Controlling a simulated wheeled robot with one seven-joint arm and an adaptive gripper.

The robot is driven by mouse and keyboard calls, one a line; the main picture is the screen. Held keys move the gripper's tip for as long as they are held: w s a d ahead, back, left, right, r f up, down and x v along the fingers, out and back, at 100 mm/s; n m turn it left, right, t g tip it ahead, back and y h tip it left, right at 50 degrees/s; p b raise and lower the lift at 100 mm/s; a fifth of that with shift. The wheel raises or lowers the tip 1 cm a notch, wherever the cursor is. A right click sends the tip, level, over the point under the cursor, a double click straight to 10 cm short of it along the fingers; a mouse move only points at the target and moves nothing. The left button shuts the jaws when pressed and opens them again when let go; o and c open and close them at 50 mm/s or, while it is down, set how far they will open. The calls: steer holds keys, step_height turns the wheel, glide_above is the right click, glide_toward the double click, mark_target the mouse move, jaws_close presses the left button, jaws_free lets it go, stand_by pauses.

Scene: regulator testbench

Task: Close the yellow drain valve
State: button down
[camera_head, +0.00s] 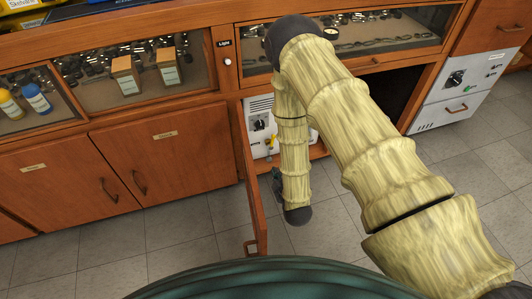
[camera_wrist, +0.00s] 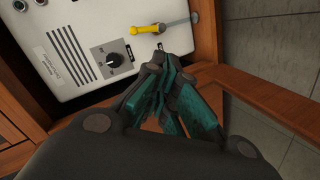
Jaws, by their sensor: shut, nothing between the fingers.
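The yellow drain valve (camera_wrist: 147,29) sits on a white panel (camera_wrist: 85,75) inside the open cabinet. In the wrist view its lever lies roughly in line with a short grey pipe (camera_wrist: 180,22) to its right. In the head view the yellow valve (camera_head: 271,142) shows small, just left of my forearm. My gripper (camera_wrist: 167,66) is shut and empty, below the valve in the wrist view and apart from it. In the head view my gripper (camera_head: 276,180) is mostly hidden behind my arm, near the open door.
The panel has a black knob (camera_wrist: 113,60) and vent slots. The open wooden door (camera_head: 251,190) stands edge-on left of my arm; its edge (camera_wrist: 250,95) crosses the wrist view's right side. Glass drawers (camera_head: 150,75) lie above. Tiled floor (camera_head: 340,215) is clear.

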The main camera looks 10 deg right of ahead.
mark_target(272, 142)
steer(key=w+a+f+n+t+b, duration=0.3)
steer(key=w+b, duration=0.3)
steer(key=b, duration=0.3)
steer(key=shift+w+a+f+n+t+y, duration=0.3)
steer(key=shift+a+f+n+t+y, duration=0.1)
steer(key=shift+a+n+t, duration=0.35)
steer(key=shift+d, duration=0.1)
steer(key=w+d+b, duration=0.3)
steer(key=w+b, duration=0.4)
steer(key=w, duration=0.4)
steer(key=shift+w+f, duration=0.15)
steer(key=shift+f, duration=0.2)
steer(key=shift+r+m+p, duration=0.1)
steer(key=shift+m+p, duration=0.15)
steer(key=shift+p, duration=0.1)
